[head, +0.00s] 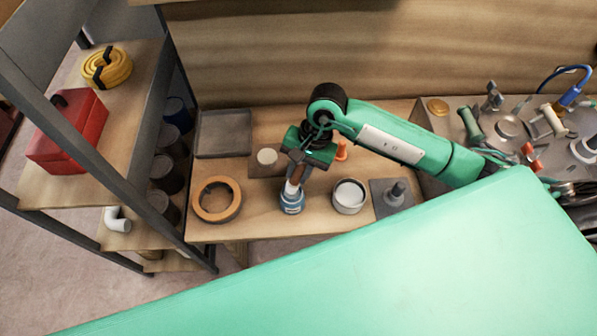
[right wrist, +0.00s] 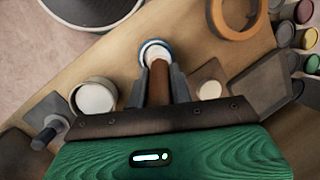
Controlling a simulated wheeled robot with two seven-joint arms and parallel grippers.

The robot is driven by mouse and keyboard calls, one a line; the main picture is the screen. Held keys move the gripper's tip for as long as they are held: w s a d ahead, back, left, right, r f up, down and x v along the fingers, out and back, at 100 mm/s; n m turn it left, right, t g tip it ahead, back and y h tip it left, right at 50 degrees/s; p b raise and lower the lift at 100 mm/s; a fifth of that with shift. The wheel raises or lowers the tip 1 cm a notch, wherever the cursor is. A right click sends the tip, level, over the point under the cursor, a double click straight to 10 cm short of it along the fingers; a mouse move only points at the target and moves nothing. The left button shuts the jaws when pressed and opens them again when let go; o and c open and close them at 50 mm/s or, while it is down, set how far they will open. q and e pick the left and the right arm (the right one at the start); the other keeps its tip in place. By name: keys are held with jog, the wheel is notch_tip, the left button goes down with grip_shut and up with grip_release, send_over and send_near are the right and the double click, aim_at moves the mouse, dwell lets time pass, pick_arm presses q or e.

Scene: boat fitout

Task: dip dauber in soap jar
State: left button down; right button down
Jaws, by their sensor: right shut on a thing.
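My right gripper (head: 298,174) is shut on the brown handle of the dauber (head: 299,171), which points down at a slight tilt. Below it stands a small blue jar (head: 292,204) with a pale label, upright on the wooden bench; I take it as the soap jar. A white part shows between handle and jar mouth; I cannot tell how far the dauber's tip is inside. In the right wrist view the handle (right wrist: 159,82) lies between the two fingers and lines up with the jar's round blue-and-white top (right wrist: 155,52). My left gripper is not in view.
A tin with white contents (head: 349,196) stands right of the jar, and a grey plate with a peg (head: 395,194) beyond it. An orange-brown ring (head: 217,199) lies left; a grey tray (head: 223,134) sits behind it. Orange (head: 341,150) and cream (head: 267,157) pieces stand near the gripper.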

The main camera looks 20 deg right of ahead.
jog(key=shift+r+p, duration=0.65)
jog(key=shift+r, duration=1.75)
